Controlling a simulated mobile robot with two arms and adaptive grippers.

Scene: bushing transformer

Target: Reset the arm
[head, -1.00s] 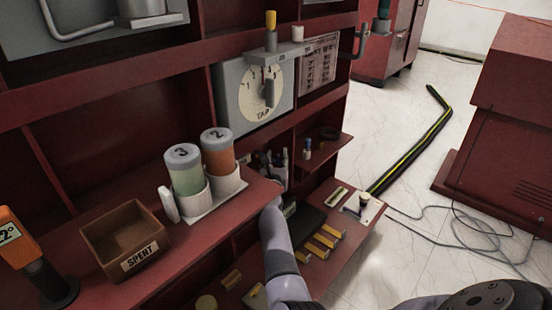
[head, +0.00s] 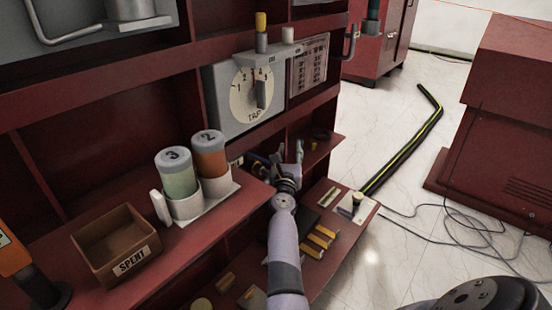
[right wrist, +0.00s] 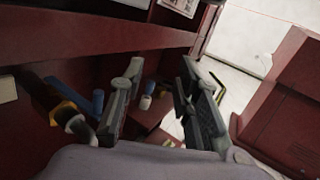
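My right arm (head: 284,250) reaches up from the bottom of the head view. My right gripper (head: 280,165) is just past the red shelf's right end, below the grey tap dial panel (head: 246,92) and right of the canisters. In the right wrist view its two grey fingers (right wrist: 160,103) stand wide apart. Nothing is held between them; a small white-capped bottle (right wrist: 146,101) and a blue one show beyond the gap. My left gripper is in neither view.
Canister 3 (head: 175,172) and canister 2 (head: 209,154) stand in a white holder. A brown SPENT box (head: 117,245) sits left of them. Yellow bars (head: 317,242) lie on the lower shelf (head: 345,243).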

